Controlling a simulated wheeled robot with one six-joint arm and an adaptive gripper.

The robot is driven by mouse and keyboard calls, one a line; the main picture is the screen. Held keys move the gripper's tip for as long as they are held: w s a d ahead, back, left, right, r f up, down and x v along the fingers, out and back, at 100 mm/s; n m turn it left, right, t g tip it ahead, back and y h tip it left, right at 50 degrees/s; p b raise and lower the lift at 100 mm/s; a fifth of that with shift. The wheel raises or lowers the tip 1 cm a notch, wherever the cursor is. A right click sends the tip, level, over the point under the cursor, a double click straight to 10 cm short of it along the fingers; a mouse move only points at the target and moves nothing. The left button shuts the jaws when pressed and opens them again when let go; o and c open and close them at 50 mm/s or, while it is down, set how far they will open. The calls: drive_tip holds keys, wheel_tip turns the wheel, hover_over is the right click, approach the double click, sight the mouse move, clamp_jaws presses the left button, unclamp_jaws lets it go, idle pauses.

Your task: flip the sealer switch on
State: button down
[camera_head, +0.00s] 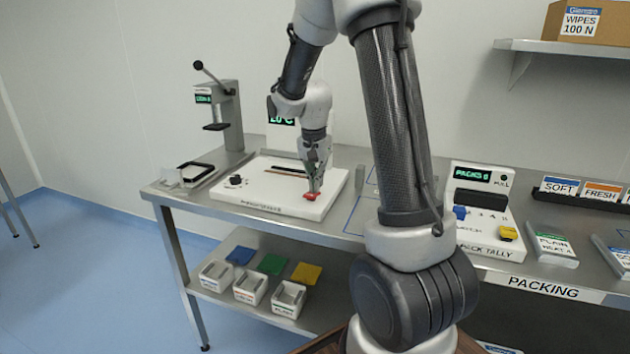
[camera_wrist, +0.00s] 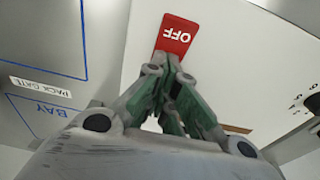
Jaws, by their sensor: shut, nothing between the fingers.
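The sealer (camera_head: 262,205) is a white box on the steel table, with a black knob (camera_head: 235,180) at its left and a dark slot along its top. Its red switch (camera_head: 296,196) is at the front right of its top face. In the wrist view the switch (camera_wrist: 175,34) shows a white "OFF" label, upside down in the picture. My gripper (camera_head: 312,188) points down at the switch. In the wrist view my gripper's fingertips (camera_wrist: 168,60) are together and empty, at the edge of the switch. I cannot tell whether they touch it.
A lever press (camera_head: 232,115) stands at the back left. The pack tally (camera_head: 480,215) with blue and yellow keys is to the right. A green display behind the sealer is partly hidden by my arm. Bins (camera_head: 250,286) sit on the lower shelf.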

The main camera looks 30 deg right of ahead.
sight(310, 196)
drive_tip(key=shift+s+a+f, duration=0.1)
drive_tip(key=shift+s+a, duration=0.05)
drive_tip(key=shift+s, duration=0.05)
drive_tip(key=shift+s+a+r, duration=0.35)
drive_tip(key=shift+s+a, duration=0.05)
drive_tip(key=shift+a, duration=0.15)
drive_tip(key=shift+r, duration=0.2)
wheel_tip(310, 196, up, 13)
drive_tip(key=s+a, duration=0.2)
drive_tip(key=shift+a+r, duration=0.15)
drive_tip(key=shift+a, duration=0.1)
